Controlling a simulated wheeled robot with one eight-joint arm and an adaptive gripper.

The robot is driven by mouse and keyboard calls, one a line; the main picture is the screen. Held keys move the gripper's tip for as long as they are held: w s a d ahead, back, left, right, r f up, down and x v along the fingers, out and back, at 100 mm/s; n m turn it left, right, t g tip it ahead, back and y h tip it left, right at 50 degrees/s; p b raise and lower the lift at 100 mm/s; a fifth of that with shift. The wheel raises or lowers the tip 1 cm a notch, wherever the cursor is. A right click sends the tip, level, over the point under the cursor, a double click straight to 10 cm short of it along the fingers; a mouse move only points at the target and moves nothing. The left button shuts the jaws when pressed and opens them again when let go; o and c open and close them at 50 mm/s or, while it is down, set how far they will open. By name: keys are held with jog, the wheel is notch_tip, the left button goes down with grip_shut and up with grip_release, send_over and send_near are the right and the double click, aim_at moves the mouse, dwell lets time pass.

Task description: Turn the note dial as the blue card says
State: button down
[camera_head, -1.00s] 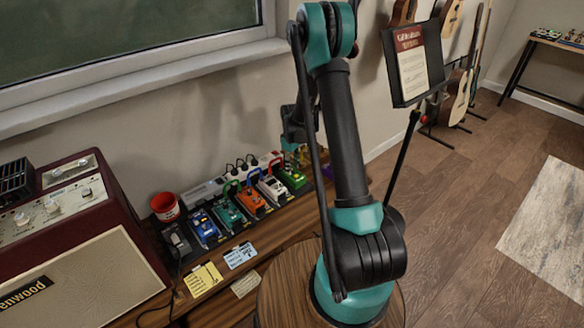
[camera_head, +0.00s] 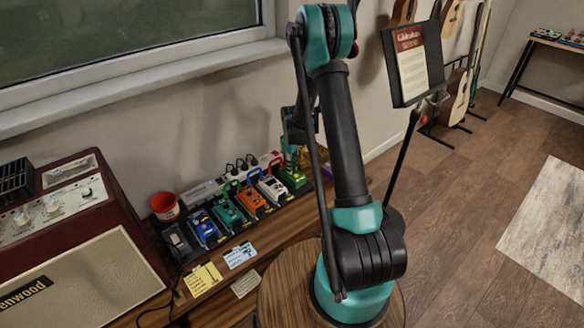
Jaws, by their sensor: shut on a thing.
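The blue card (camera_head: 240,255) lies flat on the front of the wooden bench, below the row of pedals. Its writing is too small to read. My gripper (camera_head: 297,158) is low at the right end of the pedal row, behind the green pedal (camera_head: 293,178) and partly hidden by my arm. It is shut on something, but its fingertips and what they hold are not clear. I cannot make out the note dial; that spot is covered by my gripper and arm.
A yellow card (camera_head: 203,279) and a cream card (camera_head: 245,285) lie near the blue one. A red cup (camera_head: 165,207) and a large amplifier (camera_head: 75,265) stand left. A power strip (camera_head: 207,190) runs behind the pedals. A music stand (camera_head: 412,65) is at right.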

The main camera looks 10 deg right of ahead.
jog(key=shift+m, duration=2.7)
jog(key=c, duration=1.4)
grip_release()
jog(key=shift+c, duration=0.2)
notch_tip(320, 180, up, 12)
